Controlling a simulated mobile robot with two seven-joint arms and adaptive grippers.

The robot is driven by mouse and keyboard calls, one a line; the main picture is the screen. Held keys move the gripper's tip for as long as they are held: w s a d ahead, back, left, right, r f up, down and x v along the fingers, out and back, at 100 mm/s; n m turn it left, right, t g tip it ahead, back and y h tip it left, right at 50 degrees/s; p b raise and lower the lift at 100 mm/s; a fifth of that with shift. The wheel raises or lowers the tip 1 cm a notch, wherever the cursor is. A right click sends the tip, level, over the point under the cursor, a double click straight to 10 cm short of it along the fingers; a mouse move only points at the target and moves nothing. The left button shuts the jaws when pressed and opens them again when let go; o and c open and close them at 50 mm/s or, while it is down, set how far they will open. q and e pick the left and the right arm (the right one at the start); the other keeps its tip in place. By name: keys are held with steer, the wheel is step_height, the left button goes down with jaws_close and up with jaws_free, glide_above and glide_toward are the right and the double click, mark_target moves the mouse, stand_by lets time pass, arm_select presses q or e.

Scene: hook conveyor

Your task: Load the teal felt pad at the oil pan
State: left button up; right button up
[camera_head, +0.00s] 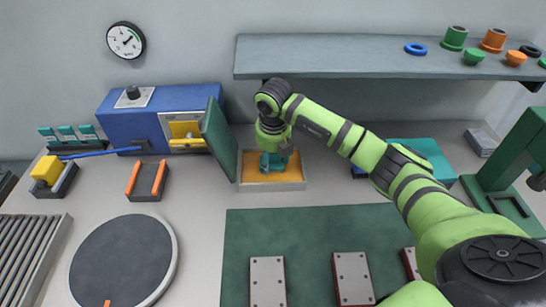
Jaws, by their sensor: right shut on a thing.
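The oil pan (296,184) is a shallow grey tray with an orange-yellow inside, in the middle of the bench, with a dark green lid (218,140) standing open at its left. My right gripper (273,166) reaches down over the pan. It is shut on a teal piece, which looks like the teal felt pad (270,160). The piece is at the pan's rear part; whether it touches the orange-yellow surface I cannot tell. Several other teal pads (67,132) stand in a rack at the far left. My left gripper is not in view.
A blue box (122,123) with a yellow-handled front stands left of the lid. A shelf (340,58) hangs above the back of the bench. A round dark turntable (123,262) and green mat (310,228) lie in front. A teal box (420,152) stands behind my right arm.

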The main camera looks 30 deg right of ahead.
mark_target(271, 165)
stand_by(0.6)
steer(key=shift+r+p, duration=2.4)
steer(key=shift+r, duration=1.1)
steer(key=n, duration=0.1)
steer(key=a+n, duration=0.1)
steer(key=shift+s+r+n, duration=0.15)
steer(key=shift+s+n, duration=0.2)
steer(key=shift+n, duration=0.05)
steer(key=s+a+r+m+g, duration=0.1)
steer(key=s+m, duration=0.4)
steer(key=m, duration=0.6)
steer(key=s+a+r+m+g+b, duration=0.1)
steer(key=s+a+m, duration=0.3)
steer(key=m, duration=0.7)
steer(key=s+a+r+m+g+b, duration=0.1)
steer(key=s+m, duration=0.4)
steer(key=m, duration=0.6)
steer(key=shift+s+a+r+m+y, duration=0.35)
steer(key=shift+a+r+y, duration=0.1)
steer(key=shift+a, duration=0.55)
